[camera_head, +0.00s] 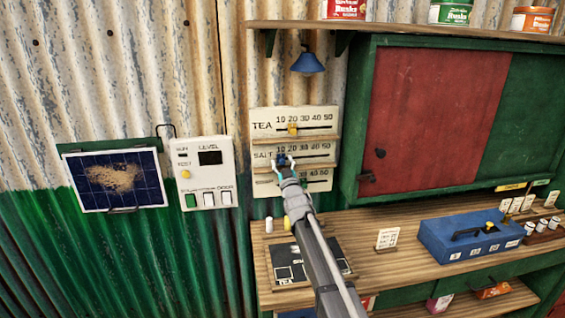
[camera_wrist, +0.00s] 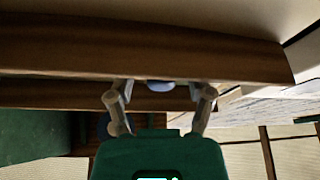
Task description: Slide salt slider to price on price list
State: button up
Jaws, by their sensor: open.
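The white slider board (camera_head: 328,114) hangs on the corrugated wall, with rows marked 10 to 50. The middle row reads SALT. Its blue slider knob (camera_head: 281,159) shows near the left end of the scale, around 10, partly covered by my gripper (camera_head: 284,164). In the wrist view the rounded blue knob (camera_wrist: 161,86) sits between the two fingers of my gripper (camera_wrist: 162,93), which are open with a gap on each side. A small white card with writing (camera_head: 387,238), perhaps the price list, stands on the counter; its text is too small to read.
The TEA row has a yellow knob (camera_head: 292,128) near 20. Wooden ledges (camera_wrist: 150,55) run close to my fingers. A meter panel (camera_head: 205,172) and solar panel (camera_head: 115,180) are left. The counter (camera_head: 400,263) holds a blue box (camera_head: 470,235).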

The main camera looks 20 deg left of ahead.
grip_shut()
dwell(0.3)
dwell(0.3)
